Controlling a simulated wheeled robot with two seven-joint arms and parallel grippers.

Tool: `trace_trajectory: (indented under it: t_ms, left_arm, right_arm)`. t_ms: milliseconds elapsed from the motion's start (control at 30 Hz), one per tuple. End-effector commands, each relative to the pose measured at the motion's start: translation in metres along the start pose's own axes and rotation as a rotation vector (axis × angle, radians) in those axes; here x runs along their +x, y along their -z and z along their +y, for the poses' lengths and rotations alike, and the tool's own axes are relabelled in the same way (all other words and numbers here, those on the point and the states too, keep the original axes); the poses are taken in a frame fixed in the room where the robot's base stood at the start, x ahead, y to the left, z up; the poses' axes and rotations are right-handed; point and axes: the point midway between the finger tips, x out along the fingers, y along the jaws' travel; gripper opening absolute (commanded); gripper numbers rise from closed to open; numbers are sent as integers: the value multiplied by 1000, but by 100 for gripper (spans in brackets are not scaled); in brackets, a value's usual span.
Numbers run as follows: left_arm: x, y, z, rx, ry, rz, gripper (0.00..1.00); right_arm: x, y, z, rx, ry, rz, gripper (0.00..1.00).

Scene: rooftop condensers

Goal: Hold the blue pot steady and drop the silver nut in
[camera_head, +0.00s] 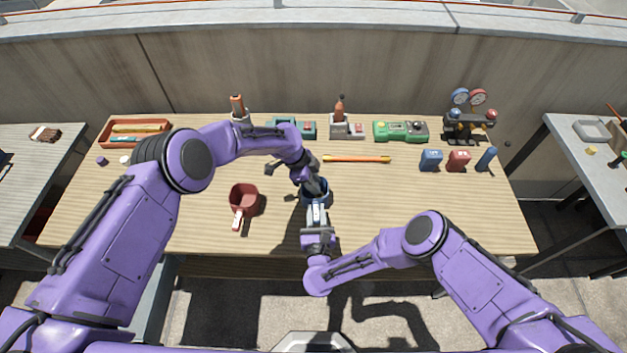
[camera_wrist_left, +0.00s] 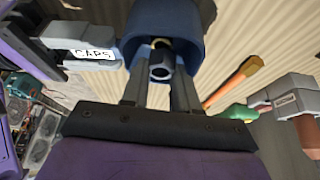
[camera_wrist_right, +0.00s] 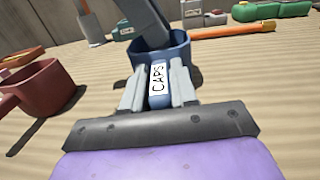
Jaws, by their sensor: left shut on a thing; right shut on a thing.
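The blue pot (camera_head: 327,198) stands on the bench in the middle, its handle toward me. My right gripper (camera_head: 317,220) is shut on that handle, whose white label (camera_wrist_right: 158,78) reads CAPS. My left gripper (camera_head: 315,186) reaches down over the pot's mouth from above. In the left wrist view its fingers are shut on the silver nut (camera_wrist_left: 160,70), held at the opening of the pot (camera_wrist_left: 165,18). A small brass-coloured bit shows just behind the nut. In the right wrist view the left gripper hides much of the pot's inside (camera_wrist_right: 178,52).
A red pot (camera_head: 244,198) stands to the left, its handle toward me. An orange stick (camera_head: 356,159) lies behind the blue pot. A green case (camera_head: 400,131), gauges (camera_head: 469,112) and small blue and red blocks are at the back right. The front right of the bench is clear.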

Motion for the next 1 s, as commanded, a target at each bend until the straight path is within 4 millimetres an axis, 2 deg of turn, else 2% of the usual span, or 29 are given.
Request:
trace_trajectory:
  t_ms: [1000]
  left_arm:
    - [11,-5,0,0,1,0,0]
  right_arm:
    - [0,0,0,0,0,0,8]
